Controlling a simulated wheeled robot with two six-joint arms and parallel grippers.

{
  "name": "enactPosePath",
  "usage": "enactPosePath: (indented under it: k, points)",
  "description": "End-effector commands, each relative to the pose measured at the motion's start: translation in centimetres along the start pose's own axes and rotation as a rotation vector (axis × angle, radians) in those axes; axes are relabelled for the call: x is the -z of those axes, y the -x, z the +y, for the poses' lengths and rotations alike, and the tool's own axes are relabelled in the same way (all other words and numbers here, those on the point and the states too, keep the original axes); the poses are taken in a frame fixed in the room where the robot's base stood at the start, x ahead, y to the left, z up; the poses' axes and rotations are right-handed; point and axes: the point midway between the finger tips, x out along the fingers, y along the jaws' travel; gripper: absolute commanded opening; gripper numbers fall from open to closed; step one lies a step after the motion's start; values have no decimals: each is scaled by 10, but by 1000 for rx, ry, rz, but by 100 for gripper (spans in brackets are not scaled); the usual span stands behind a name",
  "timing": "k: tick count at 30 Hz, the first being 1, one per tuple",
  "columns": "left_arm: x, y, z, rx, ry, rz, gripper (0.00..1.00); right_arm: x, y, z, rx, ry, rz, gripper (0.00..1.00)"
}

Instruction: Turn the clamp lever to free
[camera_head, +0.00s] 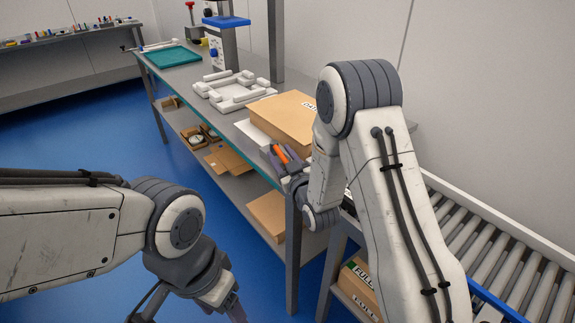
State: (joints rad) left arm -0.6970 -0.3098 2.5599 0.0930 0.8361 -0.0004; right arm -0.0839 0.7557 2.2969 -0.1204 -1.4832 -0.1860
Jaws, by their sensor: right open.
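No part is plainly recognisable as the clamp lever. A red-knobbed upright lever (190,14) stands at the far end of the bench, beside a white and blue device (220,42). My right gripper (281,158) is over the bench's near front edge, beside the cardboard box, far from that lever. It is open; a small orange piece (281,153) shows at its fingers, and I cannot tell whether it is held or lies behind them. My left gripper (236,307) hangs low over the blue floor at the bottom, partly cut off; its jaw opening is unclear.
The grey bench (180,78) carries a teal tray (173,57), a white block frame (232,91) and a cardboard box (286,116). Its lower shelf holds flat cardboard (228,160). A roller conveyor (490,235) is at right. Blue floor (90,135) is clear at left.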

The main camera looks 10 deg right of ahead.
Motion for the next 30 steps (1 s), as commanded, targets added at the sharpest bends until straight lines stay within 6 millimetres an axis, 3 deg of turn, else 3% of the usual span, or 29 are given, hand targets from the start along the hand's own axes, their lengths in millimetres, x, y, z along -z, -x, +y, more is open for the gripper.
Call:
enactPosePath:
  k: [8, 9, 12, 18, 30]
  points:
    - [-1, -15, -1, 0, 0, 0, 67, -3, 65, 0, -1, 0, -2, 50]
    - [-1, -3, 0, 0, 0, -1, 67, 4, 68, 0, 1, -1, -3, 50]
    - [1, 19, 1, 0, 0, 1, 67, 6, 72, 1, 4, 0, -6, 50]
    - [2, 44, 3, 0, 0, 1, 67, 5, 82, 0, 3, 0, -3, 50]
    - [3, 56, 4, 0, 0, 0, 67, 1, 90, 0, 0, 1, 3, 50]
